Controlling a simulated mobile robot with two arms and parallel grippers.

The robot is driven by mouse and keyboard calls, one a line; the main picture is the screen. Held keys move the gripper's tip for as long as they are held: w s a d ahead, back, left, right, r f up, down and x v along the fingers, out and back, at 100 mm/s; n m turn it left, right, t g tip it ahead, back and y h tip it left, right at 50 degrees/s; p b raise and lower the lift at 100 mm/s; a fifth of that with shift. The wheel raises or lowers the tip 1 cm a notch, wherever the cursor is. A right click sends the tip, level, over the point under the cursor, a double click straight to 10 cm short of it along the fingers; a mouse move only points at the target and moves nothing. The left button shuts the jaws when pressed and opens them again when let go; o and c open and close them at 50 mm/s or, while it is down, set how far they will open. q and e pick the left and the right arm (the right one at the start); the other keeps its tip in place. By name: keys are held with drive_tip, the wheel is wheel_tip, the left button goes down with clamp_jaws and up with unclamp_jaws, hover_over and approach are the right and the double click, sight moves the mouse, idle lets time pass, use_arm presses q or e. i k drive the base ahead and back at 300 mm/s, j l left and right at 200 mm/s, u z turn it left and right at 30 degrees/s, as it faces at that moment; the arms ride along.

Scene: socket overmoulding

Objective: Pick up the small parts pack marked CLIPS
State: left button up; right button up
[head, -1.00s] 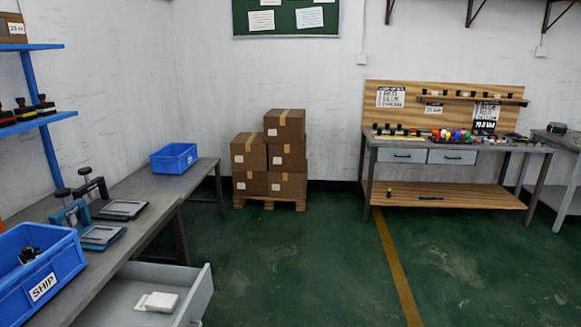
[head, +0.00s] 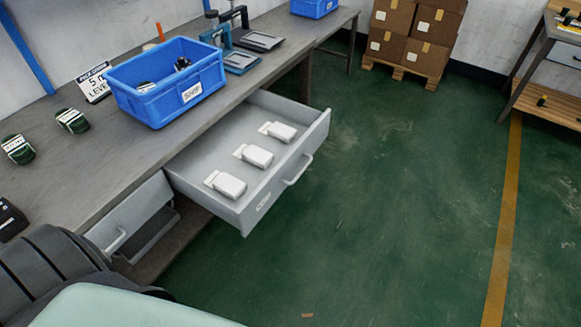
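Three small white packs lie in a row in an open grey drawer (head: 205,165) under the workbench: a near one (head: 229,184), a middle one (head: 257,156) and a far one (head: 281,131). Each has a narrower flap at its left end. I can read no marking on any of them, so I cannot tell which is CLIPS. Neither of my grippers is in view.
A blue SHIP bin (head: 150,103) stands on the workbench (head: 110,155) above the drawer, beside a sign (head: 94,84). A lower drawer (head: 130,215) is partly open at left. Stacked cartons (head: 416,28) stand at the back. The green floor (head: 390,190) right of the drawer is clear.

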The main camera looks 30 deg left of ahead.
sight(260, 157)
drive_tip(key=i, duration=0.4)
drive_tip(key=i+u, duration=0.25)
drive_tip(key=u, duration=0.15)
drive_tip(key=i+l+u, duration=0.15)
drive_tip(key=u, duration=0.25)
drive_tip(key=i+l+u, duration=0.2)
drive_tip(key=u, duration=0.2)
